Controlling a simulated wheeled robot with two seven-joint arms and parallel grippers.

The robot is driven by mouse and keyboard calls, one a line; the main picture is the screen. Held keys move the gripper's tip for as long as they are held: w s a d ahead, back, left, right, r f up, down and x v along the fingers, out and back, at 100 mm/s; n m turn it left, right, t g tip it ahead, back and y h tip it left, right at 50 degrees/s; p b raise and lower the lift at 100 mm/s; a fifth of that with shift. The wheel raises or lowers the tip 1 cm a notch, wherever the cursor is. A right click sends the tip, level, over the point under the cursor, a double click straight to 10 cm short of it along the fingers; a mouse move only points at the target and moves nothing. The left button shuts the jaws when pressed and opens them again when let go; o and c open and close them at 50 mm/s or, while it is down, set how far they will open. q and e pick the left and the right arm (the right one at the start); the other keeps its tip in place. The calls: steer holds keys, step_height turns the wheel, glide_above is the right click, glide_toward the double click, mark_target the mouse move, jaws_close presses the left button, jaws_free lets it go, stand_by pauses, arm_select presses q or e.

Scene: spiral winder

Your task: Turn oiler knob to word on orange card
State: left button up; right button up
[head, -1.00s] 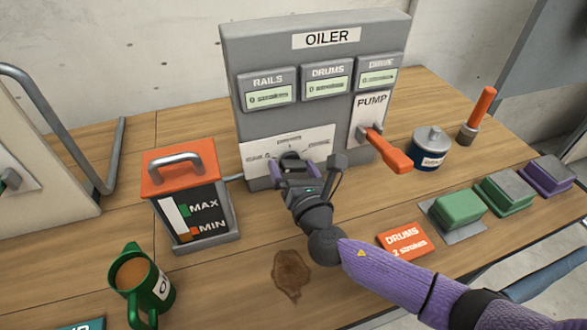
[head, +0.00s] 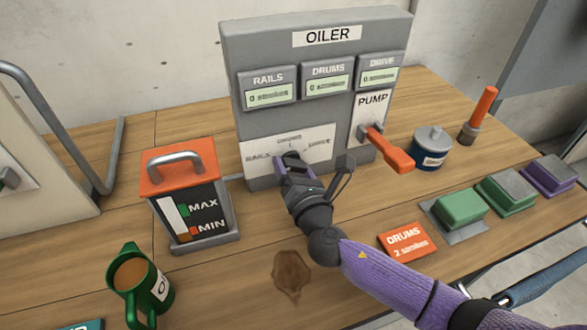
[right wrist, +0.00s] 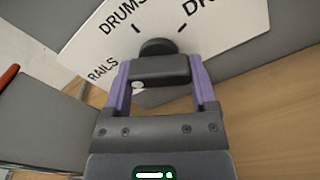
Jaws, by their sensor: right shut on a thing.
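The grey oiler (head: 232,110) stands at the back. Its white dial plate (head: 316,140) bears RAILS, DRUMS and a third word; the right wrist view shows RAILS, DRUMS and a cut-off "DR" on the plate (right wrist: 222,28). My right gripper (head: 293,163) is at the plate, shut on the dark oiler knob (right wrist: 158,66); its purple fingers lie on both sides of the knob. A pale dot (right wrist: 138,86) shows beside the left finger; I cannot tell clearly where the knob points. The orange card (head: 406,240) reads DRUMS, 2 strokes. My left gripper is not in view.
An orange pump lever (head: 390,152) sticks out right of the plate. An orange-topped oil box (head: 185,200), green mug (head: 140,285) and brown stain (head: 291,273) are on the table. A blue can (head: 431,148) and several coloured blocks (head: 459,208) stand right.

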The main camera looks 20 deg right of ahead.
steer(key=shift+m, duration=0.9)
steer(key=shift+m+b, duration=0.3)
steer(key=shift+m, duration=0.2)
steer(key=m, duration=0.5)
steer(key=shift+a+r+b, duration=0.1)
steer(key=shift+b, duration=0.25)
steer(key=m, duration=0.3)
steer(key=shift+r, duration=0.1)
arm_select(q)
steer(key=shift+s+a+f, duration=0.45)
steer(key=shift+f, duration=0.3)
arm_select(e)
steer(key=shift+m, duration=0.7)
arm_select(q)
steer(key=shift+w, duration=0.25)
arm_select(e)
steer(key=o, duration=1.2)
steer(key=shift+c, duration=0.2)
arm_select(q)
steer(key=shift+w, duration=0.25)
